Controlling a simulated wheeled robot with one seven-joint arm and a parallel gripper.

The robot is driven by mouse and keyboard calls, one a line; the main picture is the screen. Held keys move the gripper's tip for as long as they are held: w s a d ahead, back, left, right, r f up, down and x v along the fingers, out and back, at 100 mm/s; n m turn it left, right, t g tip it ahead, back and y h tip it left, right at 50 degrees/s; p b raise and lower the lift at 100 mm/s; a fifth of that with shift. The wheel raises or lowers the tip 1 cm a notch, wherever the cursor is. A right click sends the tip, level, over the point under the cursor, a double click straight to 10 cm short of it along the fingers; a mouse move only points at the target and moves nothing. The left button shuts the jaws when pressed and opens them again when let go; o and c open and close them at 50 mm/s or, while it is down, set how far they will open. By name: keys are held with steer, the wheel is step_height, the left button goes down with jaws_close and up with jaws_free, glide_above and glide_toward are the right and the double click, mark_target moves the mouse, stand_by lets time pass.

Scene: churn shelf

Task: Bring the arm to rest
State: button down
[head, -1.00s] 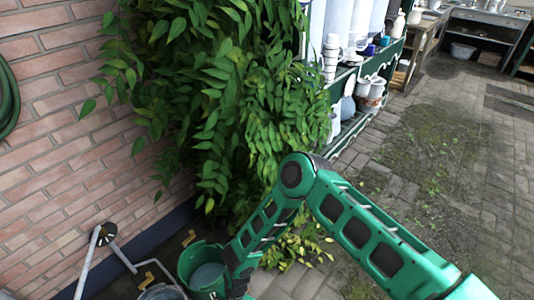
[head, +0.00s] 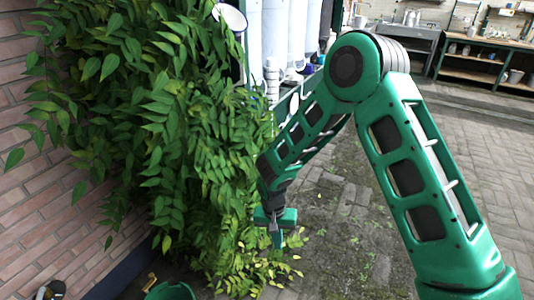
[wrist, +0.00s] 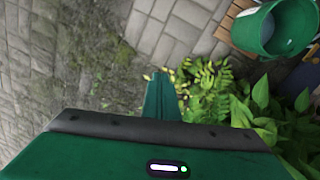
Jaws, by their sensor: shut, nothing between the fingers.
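My green arm is raised and bent at the elbow in the head view, in front of the leafy plant. My gripper (head: 277,238) hangs below the forearm, pointing down, close to the right edge of the leaves. In the wrist view its green fingers (wrist: 160,98) are together with nothing between them. I cannot tell whether the gripper touches any leaf.
The climbing plant (head: 170,120) covers the brick wall (head: 25,205) on the left. A green bucket (head: 170,291) stands at its foot and shows in the wrist view (wrist: 268,28). Open paving (head: 345,215) lies to the right. A bench (head: 470,65) stands at the back.

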steer(key=s+d+r+m+h, duration=0.1)
steer(key=s+d+r, duration=0.1)
steer(key=d+r, duration=1)
steer(key=s+d+r+m, duration=0.1)
steer(key=s+d+r, duration=0.1)
steer(key=d+r, duration=1.05)
steer(key=s+d+r, duration=0.2)
steer(key=s+d, duration=0.2)
steer(key=s, duration=0.3)
steer(key=s+d+r+m+y, duration=0.1)
steer(key=s+d+r, duration=0.2)
steer(key=s, duration=0.5)
steer(key=s+d+r+m+y, duration=0.1)
steer(key=s+d+r, duration=0.1)
steer(key=s+d, duration=0.3)
steer(key=s, duration=0.3)
steer(key=shift+s+d+r+t, duration=0.2)
steer(key=shift+d+r+t, duration=0.1)
steer(key=shift+r, duration=0.1)
